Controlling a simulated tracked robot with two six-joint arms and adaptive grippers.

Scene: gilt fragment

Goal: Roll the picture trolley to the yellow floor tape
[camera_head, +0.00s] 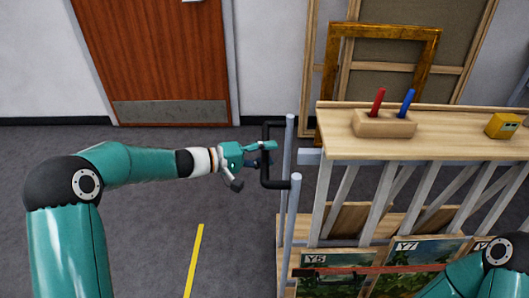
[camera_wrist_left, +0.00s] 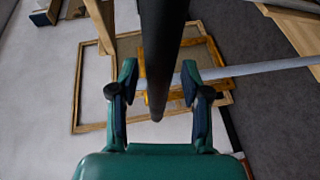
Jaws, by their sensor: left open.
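The picture trolley (camera_head: 335,145) stands at the right of the head view, with a wooden top, grey metal bars and pictures in its lower slots. A black push handle (camera_head: 265,170) sticks out from its left end. My left gripper (camera_head: 268,157) is open at this handle. In the left wrist view the black handle bar (camera_wrist_left: 162,50) runs between the two spread fingers, with a gap on each side. The yellow floor tape (camera_head: 194,262) lies on the grey floor, left of the trolley and apart from it. Part of my right arm shows at lower right; its gripper is out of view.
On the trolley top are a wooden block (camera_head: 384,124) with a red and a blue handle, and a small yellow box (camera_head: 503,125). Frames (camera_head: 383,31) lean against the wall behind. A brown door (camera_head: 155,55) stands at back left. Floor around the tape is clear.

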